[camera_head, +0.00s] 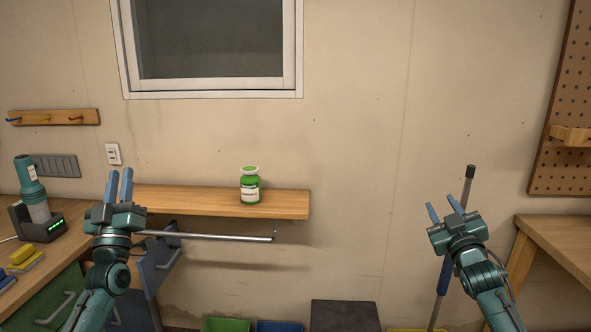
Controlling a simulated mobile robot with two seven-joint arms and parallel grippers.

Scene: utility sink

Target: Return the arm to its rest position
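My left gripper (120,173) is at the left, pointing up in front of the wall and the left end of the wooden shelf. Its two blue fingers stand slightly apart with nothing between them. My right gripper (440,202) is at the right, also pointing up and tilted a little left. Its fingers are apart and empty, close to a dark pole (467,186) that passes behind it. No object is held by either arm.
A green jar (250,190) stands on the wooden shelf (285,205), with a metal rail (215,237) below. A workbench (50,205) with a charger is at the left, another table (560,235) at the right. Bins (227,325) and a dark box (345,315) sit low. The middle is clear.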

